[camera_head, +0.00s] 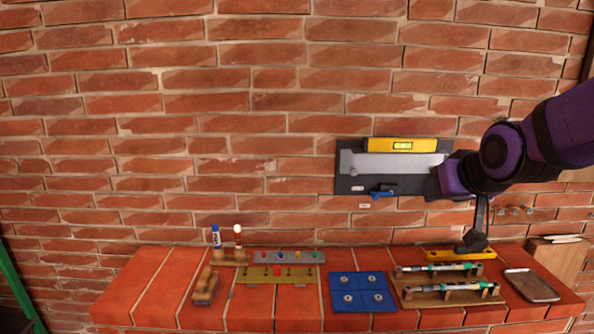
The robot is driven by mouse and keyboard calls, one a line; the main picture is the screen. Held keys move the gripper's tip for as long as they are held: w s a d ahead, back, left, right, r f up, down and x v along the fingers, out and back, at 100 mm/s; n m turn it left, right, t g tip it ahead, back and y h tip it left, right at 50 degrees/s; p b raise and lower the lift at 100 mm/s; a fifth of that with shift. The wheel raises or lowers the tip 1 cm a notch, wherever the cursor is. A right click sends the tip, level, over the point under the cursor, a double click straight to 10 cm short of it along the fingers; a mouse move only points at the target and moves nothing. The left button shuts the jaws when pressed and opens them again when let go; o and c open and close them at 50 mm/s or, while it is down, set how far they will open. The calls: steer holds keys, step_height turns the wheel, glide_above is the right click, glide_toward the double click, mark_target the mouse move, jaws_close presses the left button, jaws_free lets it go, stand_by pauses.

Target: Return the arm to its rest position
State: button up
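My purple and black arm reaches in from the right edge and bends in front of the brick wall. Its dark end, which looks like my gripper (433,186), is at the right side of a dark wall panel (348,184). The fingers cannot be made out, nor whether they hold or touch anything. The arm overlaps the panel's right edge in the picture. The panel carries a grey metal plate (390,164), a yellow level (402,146) along its top and a blue-handled part (382,191) below.
A red brick ledge (250,318) holds a blue board (362,292), tool racks (448,294), a grey tray (532,286) and a wooden block (206,286). A black upright piece (474,242) stands by a yellow bar (445,254) below my arm. The wall at left is clear.

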steer(key=s+d+r+g, duration=0.1)
steer(key=s+g, duration=0.1)
steer(key=s, duration=0.8)
steer(key=s+d+r+g, duration=0.2)
steer(key=s, duration=0.8)
steer(key=shift+d+g+h, duration=0.15)
steer(key=shift+g+h, duration=0.15)
